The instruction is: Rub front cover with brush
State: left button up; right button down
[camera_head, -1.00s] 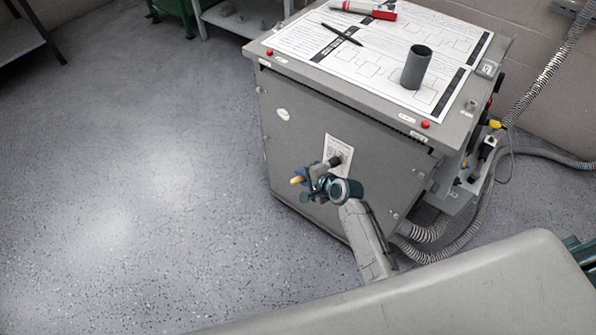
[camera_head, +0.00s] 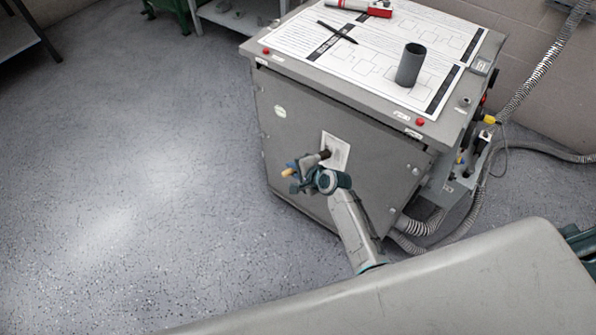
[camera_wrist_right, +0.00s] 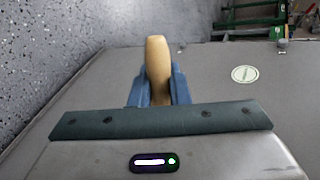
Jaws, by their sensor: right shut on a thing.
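The front cover (camera_head: 290,135) is the grey front panel of the transformer box, with a white label (camera_head: 338,150) on it. My right gripper (camera_head: 296,172) is in front of the cover, beside the label, and shut on the brush. The brush's tan handle (camera_head: 287,172) sticks out to the left, and its dark end (camera_head: 325,154) is at the label; I cannot tell whether it touches. In the right wrist view the tan handle (camera_wrist_right: 158,70) stands between the blue fingers, with the cover (camera_wrist_right: 215,85) behind. My left gripper is not in view.
On the box top lie printed sheets (camera_head: 385,50), a black pen (camera_head: 337,31), a red-and-white tool (camera_head: 362,7) and an upright grey tube (camera_head: 410,65). Grey hoses (camera_head: 430,228) run at the box's right side. The floor (camera_head: 120,180) on the left is clear.

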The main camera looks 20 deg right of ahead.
jog(key=shift+a, duration=0.1)
jog(key=shift+s+a+p, duration=0.7)
jog(key=shift+s+a, duration=0.25)
jog(key=shift+a, duration=0.2)
jog(key=shift+s+a+p, duration=0.7)
jog(key=shift+s+a, duration=0.2)
jog(key=shift+a, duration=0.25)
jog(key=shift+s+a+p, duration=0.55)
jog(key=shift+s+a, duration=0.4)
jog(key=shift+a, duration=0.2)
